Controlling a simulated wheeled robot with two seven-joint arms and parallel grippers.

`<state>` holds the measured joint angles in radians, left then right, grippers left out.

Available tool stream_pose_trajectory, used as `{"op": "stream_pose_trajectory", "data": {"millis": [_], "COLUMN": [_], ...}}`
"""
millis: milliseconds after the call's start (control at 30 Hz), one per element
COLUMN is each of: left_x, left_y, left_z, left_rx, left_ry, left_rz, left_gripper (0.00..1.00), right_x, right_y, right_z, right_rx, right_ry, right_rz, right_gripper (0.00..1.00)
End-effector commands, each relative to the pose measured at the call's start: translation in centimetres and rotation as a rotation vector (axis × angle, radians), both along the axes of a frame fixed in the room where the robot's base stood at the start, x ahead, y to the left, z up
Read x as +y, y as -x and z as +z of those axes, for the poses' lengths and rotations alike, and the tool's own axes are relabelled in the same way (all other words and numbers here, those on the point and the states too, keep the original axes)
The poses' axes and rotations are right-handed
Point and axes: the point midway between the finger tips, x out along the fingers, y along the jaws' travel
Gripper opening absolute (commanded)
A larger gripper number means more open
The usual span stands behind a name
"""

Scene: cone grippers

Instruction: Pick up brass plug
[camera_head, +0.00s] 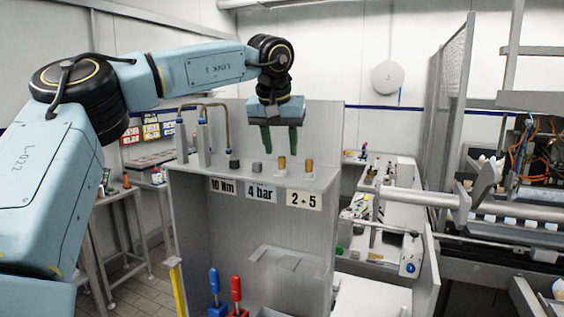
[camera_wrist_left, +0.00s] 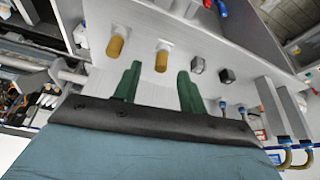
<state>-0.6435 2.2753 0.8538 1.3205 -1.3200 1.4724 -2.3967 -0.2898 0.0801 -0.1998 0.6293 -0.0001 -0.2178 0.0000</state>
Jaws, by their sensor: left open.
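Two brass plugs stand upright in pale collars on top of the grey cabinet; in the head view one brass plug (camera_head: 281,162) is left of the other brass plug (camera_head: 308,165). In the left wrist view one brass plug (camera_wrist_left: 162,58) shows between the lines of my fingers, and the other brass plug (camera_wrist_left: 115,46) is further left. My left gripper (camera_head: 280,146) hangs above the cabinet top, its green fingers pointing down, open and empty. Its two fingers also show in the left wrist view (camera_wrist_left: 158,85), apart from both plugs. My right gripper is not in view.
Two dark hexagonal pieces (camera_head: 257,168) (camera_head: 234,165) stand left of the plugs. Bent brass pipes (camera_head: 228,125) rise at the cabinet's left end. Labels (camera_head: 261,193) line the front edge. A mesh panel (camera_head: 452,90) stands to the right.

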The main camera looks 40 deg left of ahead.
Motion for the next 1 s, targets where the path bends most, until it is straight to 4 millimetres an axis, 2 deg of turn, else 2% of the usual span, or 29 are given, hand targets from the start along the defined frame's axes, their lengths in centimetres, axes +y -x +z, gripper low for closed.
{"op": "stream_pose_trajectory", "data": {"millis": [200, 500, 800, 1000], "left_x": [0.6, 0.7, 0.7, 0.7], "left_y": [-0.9, -1.1, -1.1, -1.1], "left_z": [-2.7, -3.1, -3.1, -3.1], "left_rx": [0.003, 0.001, 0.001, 0.001], "left_ry": [0.001, 0.001, 0.0, 0.0], "left_rz": [0.001, 0.002, 0.002, 0.002], "left_gripper": [0.42, 0.4, 0.01, 0.0], "right_x": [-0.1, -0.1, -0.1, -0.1], "right_y": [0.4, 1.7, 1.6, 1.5], "right_z": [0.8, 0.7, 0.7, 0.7], "right_rx": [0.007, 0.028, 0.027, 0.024], "right_ry": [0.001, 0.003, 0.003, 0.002], "right_rz": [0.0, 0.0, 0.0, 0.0], "right_gripper": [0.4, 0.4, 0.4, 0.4]}}
